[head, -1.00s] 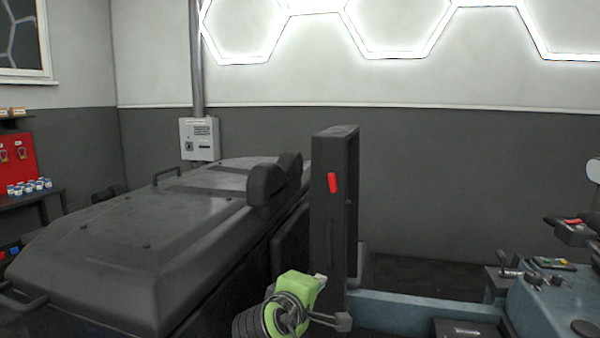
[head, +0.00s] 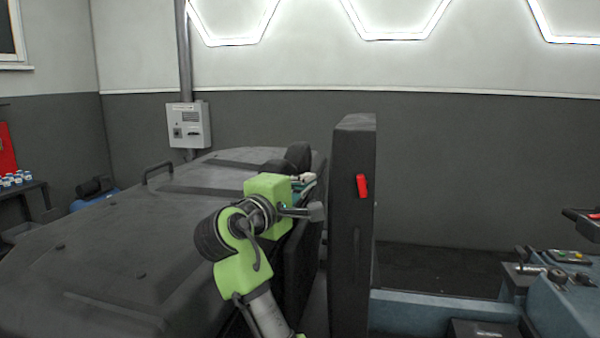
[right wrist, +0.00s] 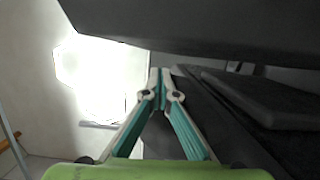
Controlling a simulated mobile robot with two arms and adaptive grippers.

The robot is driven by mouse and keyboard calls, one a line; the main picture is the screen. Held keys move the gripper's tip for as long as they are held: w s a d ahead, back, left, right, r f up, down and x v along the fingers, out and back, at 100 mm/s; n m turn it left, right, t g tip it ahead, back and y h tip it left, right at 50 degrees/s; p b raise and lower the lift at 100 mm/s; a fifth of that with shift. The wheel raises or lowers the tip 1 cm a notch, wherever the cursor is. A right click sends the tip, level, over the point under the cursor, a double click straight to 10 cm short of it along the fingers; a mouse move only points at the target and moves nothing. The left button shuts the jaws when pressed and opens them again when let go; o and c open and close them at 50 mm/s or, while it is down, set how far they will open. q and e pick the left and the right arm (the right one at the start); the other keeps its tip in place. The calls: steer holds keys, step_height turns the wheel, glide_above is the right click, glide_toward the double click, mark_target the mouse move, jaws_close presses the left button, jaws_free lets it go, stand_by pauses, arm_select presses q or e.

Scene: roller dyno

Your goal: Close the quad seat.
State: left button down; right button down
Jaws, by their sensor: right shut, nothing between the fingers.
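The quad seat (head: 353,220) is a thick black panel standing upright in the middle of the head view, with a red tab (head: 362,186) on its side. My right gripper (head: 305,181) is just left of the seat, at about the height of the red tab. It is apart from the seat in the picture and holds nothing. In the right wrist view its teal-sided fingers (right wrist: 160,75) meet at the tips, between dark surfaces above and to the right. I cannot tell which of these is the seat. My left gripper does not show.
A long black quad box (head: 110,235) with a handle and a padded backrest (head: 298,157) fills the left, close beside my right arm. The blue quad body (head: 430,308) and controls (head: 565,257) lie to the right. The space just right of the upright seat is clear.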

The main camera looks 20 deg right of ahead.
steer(key=p+x, duration=0.2)
steer(key=x, duration=0.5)
steer(key=shift+w+f, duration=0.25)
steer(key=shift+w, duration=0.15)
steer(key=shift+w, duration=0.15)
